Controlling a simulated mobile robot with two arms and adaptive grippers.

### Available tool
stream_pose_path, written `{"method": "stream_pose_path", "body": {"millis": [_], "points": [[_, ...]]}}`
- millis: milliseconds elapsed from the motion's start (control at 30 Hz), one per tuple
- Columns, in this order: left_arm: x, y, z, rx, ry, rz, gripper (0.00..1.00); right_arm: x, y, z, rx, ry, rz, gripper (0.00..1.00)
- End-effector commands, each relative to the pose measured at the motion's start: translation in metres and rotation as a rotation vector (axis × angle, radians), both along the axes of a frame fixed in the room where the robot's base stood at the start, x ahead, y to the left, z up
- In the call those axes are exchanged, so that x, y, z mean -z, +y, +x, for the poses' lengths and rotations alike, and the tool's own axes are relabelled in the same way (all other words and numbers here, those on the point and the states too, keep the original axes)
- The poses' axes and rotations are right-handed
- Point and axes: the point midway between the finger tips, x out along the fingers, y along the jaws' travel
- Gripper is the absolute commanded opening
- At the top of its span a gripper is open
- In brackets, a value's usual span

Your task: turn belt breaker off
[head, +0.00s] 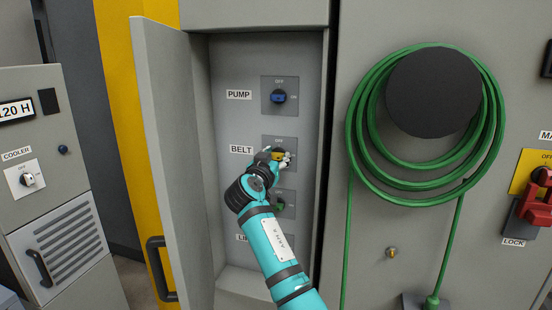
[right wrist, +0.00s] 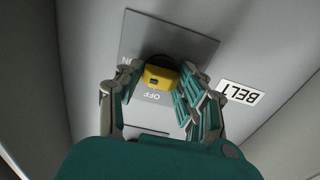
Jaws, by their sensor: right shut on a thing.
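The belt breaker is a yellow knob (head: 278,155) on a grey plate (head: 270,141) beside the BELT label (head: 241,149), inside an open cabinet. In the right wrist view the yellow knob (right wrist: 161,77) sits between my fingers, and its dark mark lies on the side toward the OFF word (right wrist: 156,97). The ON word (right wrist: 124,62) is to the left there. My right gripper (head: 281,157) is shut on the knob and partly hides it in the head view; it also shows in the right wrist view (right wrist: 152,90). My left gripper is not in view.
A blue PUMP knob (head: 278,97) is above and a green knob (head: 279,205) below, partly behind my arm. The open cabinet door (head: 178,160) stands left. A coiled green hose (head: 360,140) hangs right. A red lock handle (head: 535,208) is far right, a cooler switch (head: 27,180) far left.

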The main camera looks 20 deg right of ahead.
Motion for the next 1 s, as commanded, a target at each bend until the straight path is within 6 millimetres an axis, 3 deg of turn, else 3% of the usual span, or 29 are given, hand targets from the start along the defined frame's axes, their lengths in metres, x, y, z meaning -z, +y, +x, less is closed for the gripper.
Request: {"method": "stream_pose_path", "body": {"millis": [367, 1000], "points": [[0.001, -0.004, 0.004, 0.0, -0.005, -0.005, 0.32, -0.001, 0.0, 0.0, 0.0, 0.111, -0.169, 0.05], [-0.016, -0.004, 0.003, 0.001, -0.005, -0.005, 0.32, -0.003, 0.001, 0.001, -0.002, 0.45, -0.671, 0.05]]}}
